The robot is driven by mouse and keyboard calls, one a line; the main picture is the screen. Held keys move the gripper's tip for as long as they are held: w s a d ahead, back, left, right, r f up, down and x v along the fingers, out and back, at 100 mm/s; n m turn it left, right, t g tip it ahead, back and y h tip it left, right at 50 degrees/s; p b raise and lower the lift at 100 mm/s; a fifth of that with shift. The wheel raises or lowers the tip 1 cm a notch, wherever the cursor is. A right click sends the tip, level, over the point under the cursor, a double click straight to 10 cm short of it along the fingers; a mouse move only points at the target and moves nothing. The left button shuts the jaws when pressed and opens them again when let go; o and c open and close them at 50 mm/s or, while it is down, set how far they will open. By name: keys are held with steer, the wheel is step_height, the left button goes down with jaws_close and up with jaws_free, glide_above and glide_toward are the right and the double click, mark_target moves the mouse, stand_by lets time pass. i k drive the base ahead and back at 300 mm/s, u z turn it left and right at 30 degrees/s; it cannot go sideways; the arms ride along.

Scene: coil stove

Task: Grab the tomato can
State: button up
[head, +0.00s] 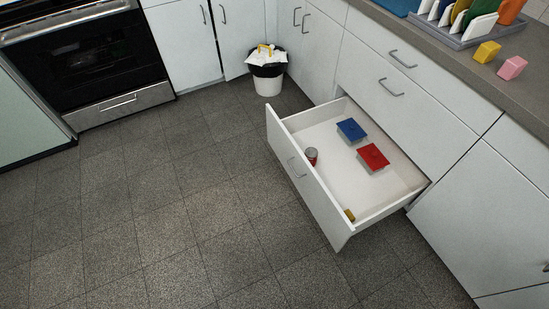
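A small red and grey can (311,156), likely the tomato can, stands in the open white drawer (402,196). It is close to the inside of the drawer's front panel, left of the red-lidded container. Its label is too small to read. My gripper is not in view.
The drawer also holds a blue-lidded container (351,130), a red-lidded container (373,157) and a small yellow item (349,215). The drawer juts out from the white cabinets below the counter (475,68). A waste bin (267,84) stands behind. The tiled floor (160,215) is clear.

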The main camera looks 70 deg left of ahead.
mark_target(311, 153)
steer(key=u, duration=1.75)
steer(key=i, duration=1.05)
